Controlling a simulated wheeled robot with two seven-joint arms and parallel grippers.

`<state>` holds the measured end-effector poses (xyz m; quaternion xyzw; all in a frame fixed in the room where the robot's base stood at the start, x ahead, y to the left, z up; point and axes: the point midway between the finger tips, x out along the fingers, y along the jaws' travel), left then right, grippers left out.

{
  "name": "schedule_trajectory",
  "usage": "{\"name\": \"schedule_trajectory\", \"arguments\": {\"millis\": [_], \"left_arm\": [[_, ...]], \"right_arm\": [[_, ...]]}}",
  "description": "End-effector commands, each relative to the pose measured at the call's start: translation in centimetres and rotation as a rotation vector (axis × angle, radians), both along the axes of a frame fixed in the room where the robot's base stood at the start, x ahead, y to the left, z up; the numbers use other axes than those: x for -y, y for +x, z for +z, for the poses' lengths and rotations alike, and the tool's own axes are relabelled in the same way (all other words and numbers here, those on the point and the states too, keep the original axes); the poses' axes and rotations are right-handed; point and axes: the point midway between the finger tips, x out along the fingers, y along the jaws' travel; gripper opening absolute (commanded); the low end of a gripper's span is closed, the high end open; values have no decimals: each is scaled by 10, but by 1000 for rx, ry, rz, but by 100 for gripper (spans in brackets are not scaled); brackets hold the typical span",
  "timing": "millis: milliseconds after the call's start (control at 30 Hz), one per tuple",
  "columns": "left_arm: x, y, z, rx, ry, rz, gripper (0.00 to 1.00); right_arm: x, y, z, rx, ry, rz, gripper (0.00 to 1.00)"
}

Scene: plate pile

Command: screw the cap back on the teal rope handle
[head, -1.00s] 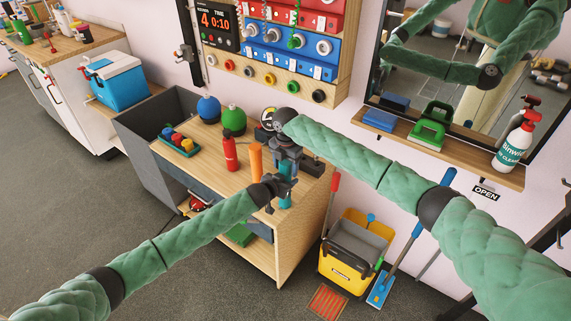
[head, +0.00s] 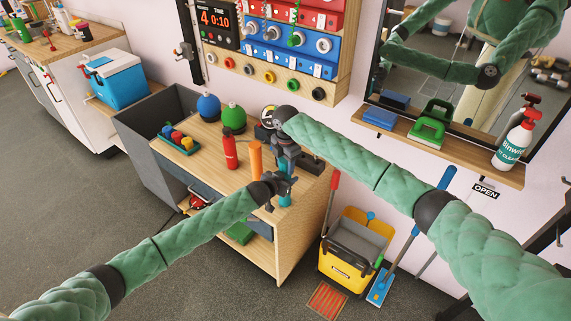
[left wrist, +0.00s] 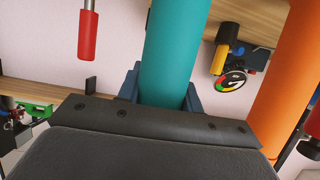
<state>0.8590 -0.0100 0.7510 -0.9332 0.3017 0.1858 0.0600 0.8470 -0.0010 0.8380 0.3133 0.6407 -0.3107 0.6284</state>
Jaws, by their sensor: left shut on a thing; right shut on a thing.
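The teal rope handle (head: 286,199) stands roughly upright above the front right part of the workbench. My left gripper (head: 283,186) is shut around it. In the left wrist view the teal handle (left wrist: 170,55) runs between the fingers and out of the top of the picture. My right gripper (head: 285,154) is directly above, pointing down at the upper end of the handle, and is shut. The cap is hidden by its fingers, so how it sits on the handle cannot be seen.
An orange cylinder (head: 255,160) and a red bottle (head: 230,150) stand left of the grippers on the wooden workbench (head: 205,176). Green (head: 233,118) and blue (head: 208,108) round weights stand behind. A yellow mop bucket (head: 346,275) is on the floor to the right.

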Motion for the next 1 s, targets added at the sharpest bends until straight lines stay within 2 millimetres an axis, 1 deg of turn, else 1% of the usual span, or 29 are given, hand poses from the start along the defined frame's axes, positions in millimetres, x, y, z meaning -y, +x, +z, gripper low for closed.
{"name": "schedule_trajectory", "arguments": {"millis": [100,133,233,567,667,900,1000], "left_arm": [[0,-1,-2,-2,1,0,0],[0,-1,-2,-2,1,0,0],[0,-1,-2,-2,1,0,0],[0,-1,-2,-2,1,0,0],[0,-1,-2,-2,1,0,0],[0,-1,-2,-2,2,0,0],[0,-1,-2,-2,2,0,0]], "right_arm": [[0,0,0,1,1,1,18],[0,0,0,1,1,1,47],[0,0,0,1,1,2,67],[0,0,2,1,1,3,67],[0,0,8,1,0,3,67],[0,1,35,1,1,4,67],[0,1,43,1,1,4,67]]}}
